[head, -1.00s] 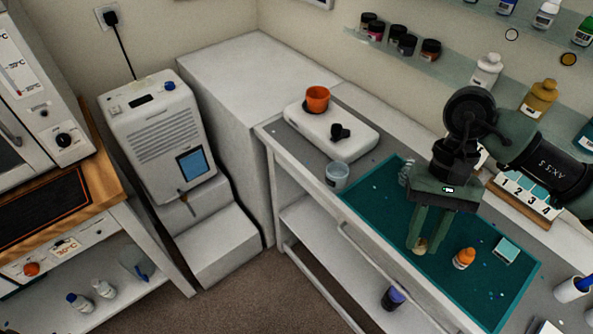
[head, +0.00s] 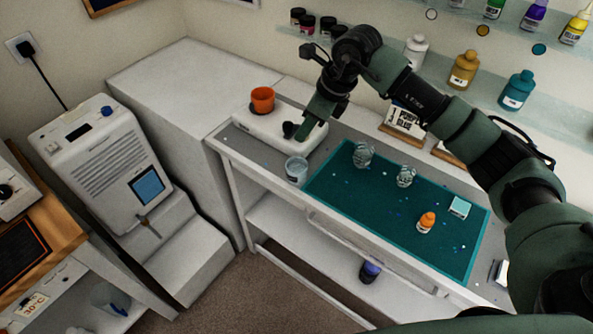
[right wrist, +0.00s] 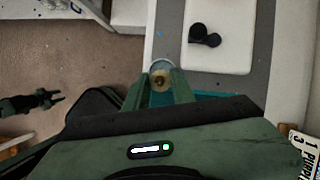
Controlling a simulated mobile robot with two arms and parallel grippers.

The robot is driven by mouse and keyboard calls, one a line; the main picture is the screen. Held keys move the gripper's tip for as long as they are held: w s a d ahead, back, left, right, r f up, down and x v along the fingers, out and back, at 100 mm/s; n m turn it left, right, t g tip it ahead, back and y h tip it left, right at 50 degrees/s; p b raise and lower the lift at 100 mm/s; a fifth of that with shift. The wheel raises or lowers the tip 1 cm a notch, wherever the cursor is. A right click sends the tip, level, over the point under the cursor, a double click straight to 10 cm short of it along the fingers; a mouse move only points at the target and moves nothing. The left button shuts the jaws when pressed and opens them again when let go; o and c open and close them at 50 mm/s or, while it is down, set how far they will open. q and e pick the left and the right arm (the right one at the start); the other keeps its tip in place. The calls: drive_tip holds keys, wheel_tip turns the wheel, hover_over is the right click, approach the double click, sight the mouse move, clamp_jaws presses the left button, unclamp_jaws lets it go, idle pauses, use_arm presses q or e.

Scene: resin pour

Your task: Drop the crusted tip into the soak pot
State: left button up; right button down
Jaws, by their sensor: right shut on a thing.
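The crusted tip, a small tan round piece (right wrist: 160,82), is between the fingers of my right gripper (right wrist: 160,88), which is shut on it. In the head view my right gripper (head: 304,138) is above the bench near the white device, and the tip cannot be made out. A clear cup with a pale bluish rim (head: 296,171), which looks like the soak pot, stands beside the mat. Its rim (right wrist: 163,64) shows just beyond the tip in the right wrist view; the height between them is unclear. My left gripper (right wrist: 52,98) is small and dark at the left.
The teal mat (head: 365,215) holds two clear vessels, an orange-capped bottle (head: 426,222) and a small pale box. Bottles line the wall shelf.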

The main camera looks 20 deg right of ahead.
drive_tip(key=shift+d+f+b, duration=0.1)
drive_tip(key=shift+f+b, duration=0.25)
drive_tip(key=shift+f, duration=0.4)
wheel_tip(320, 180, down, 4)
drive_tip(key=shift+f+b, duration=0.2)
drive_tip(key=shift+b, duration=0.7)
drive_tip(key=c, duration=1.1)
unclamp_jaws()
drive_tip(key=b+v, duration=0.2)
drive_tip(key=v, duration=0.6)
